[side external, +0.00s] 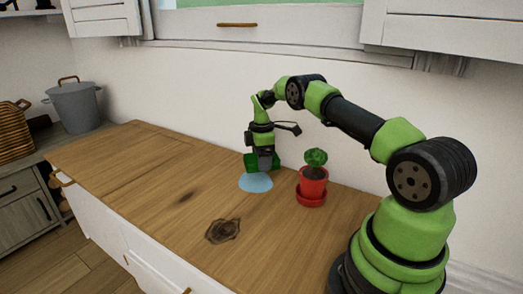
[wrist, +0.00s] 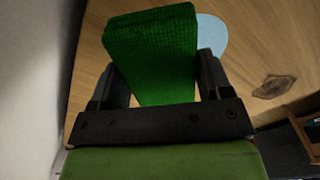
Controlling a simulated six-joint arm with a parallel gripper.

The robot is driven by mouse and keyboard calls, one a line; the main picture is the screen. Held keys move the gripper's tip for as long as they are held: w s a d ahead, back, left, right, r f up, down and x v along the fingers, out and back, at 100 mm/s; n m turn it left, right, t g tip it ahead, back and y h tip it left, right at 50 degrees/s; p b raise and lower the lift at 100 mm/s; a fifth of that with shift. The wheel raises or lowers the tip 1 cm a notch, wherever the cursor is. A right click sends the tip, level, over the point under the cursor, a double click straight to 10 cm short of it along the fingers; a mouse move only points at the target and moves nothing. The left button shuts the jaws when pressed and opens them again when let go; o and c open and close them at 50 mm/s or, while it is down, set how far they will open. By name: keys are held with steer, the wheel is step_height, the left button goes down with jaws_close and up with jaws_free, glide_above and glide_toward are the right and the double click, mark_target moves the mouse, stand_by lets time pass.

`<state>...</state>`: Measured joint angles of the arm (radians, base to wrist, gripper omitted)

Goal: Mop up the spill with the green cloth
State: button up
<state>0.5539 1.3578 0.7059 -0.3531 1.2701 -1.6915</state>
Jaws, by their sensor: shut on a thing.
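The green cloth (wrist: 152,55) is a thick folded block between the two fingers of my gripper (wrist: 155,85) in the wrist view. In the side view my gripper (side external: 262,158) points down over the wooden counter, shut on the cloth (side external: 262,163). The spill (side external: 256,183) is a pale blue round patch on the counter, at the cloth's lower edge in the side view. In the wrist view the spill (wrist: 212,35) shows to the right of the cloth, partly hidden behind it. I cannot tell whether the cloth touches the counter.
A red plant pot (side external: 312,187) with a small green plant stands right of the spill, close to my arm. A dark knot (side external: 222,231) marks the wooden counter (side external: 130,170). The counter's left part is clear. A grey pot (side external: 74,105) stands far left.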

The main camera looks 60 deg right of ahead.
mark_target(248, 188)
steer(key=shift+f, duration=0.85)
steer(key=shift+a+f, duration=0.1)
steer(key=shift+f, duration=0.75)
steer(key=shift+a+f, duration=0.1)
steer(key=shift+a, duration=0.75)
steer(key=shift+c, duration=0.3)
steer(key=shift+a, duration=2.65)
steer(key=shift+d, duration=3.65)
steer(key=shift+a, duration=3.7)
steer(key=shift+d, duration=3.75)
steer(key=shift+a, duration=3.7)
steer(key=d, duration=0.7)
steer(key=shift+d, duration=0.15)
steer(key=shift+r, duration=4.1)
steer(key=shift+f, duration=0.15)
